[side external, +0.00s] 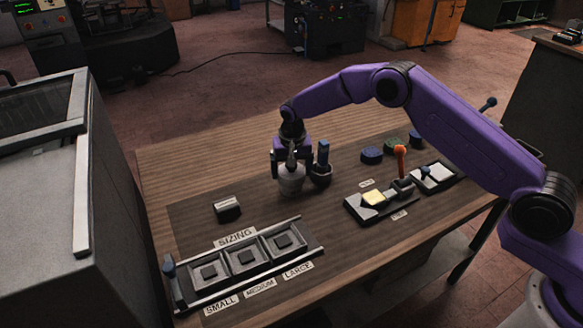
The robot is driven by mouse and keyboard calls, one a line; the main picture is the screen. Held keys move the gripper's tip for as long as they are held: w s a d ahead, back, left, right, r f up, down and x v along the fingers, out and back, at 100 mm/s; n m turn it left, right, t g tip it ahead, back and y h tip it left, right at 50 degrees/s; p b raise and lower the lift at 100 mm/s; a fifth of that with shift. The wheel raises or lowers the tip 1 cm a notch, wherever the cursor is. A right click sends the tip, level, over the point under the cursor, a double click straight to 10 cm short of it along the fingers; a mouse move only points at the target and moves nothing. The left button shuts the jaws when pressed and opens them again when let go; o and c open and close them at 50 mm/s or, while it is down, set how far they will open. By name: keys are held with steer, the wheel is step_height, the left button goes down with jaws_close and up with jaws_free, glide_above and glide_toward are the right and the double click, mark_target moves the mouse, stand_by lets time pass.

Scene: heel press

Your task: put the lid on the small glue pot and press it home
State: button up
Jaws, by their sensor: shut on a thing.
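A pale grey, rounded pot (291,184) stands upright on the dark mat, left of the middle of the table. I take it to be the small glue pot. My gripper (291,163) points down right over it, with a finger on each side of a grey, cone-like top, which I take to be the lid (291,157). The fingers are shut on this lid. The lid sits at or just over the pot's mouth; I cannot tell whether it is fully seated, as the fingers partly hide the join.
A dark pot with a blue-topped tool (322,170) stands close on the right. A sizing tray (312,247) lies in front, and a small dark block (227,211) lies to the left. A fixture with an orange-knobbed lever (400,160) and blue and green discs are to the right.

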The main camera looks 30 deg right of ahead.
steer(key=shift+f, duration=0.6)
stand_by(0.9)
steer(key=o, duration=0.5)
steer(key=shift+o, duration=0.2)
steer(key=shift+r, duration=0.1)
steer(key=shift+r, duration=3.45)
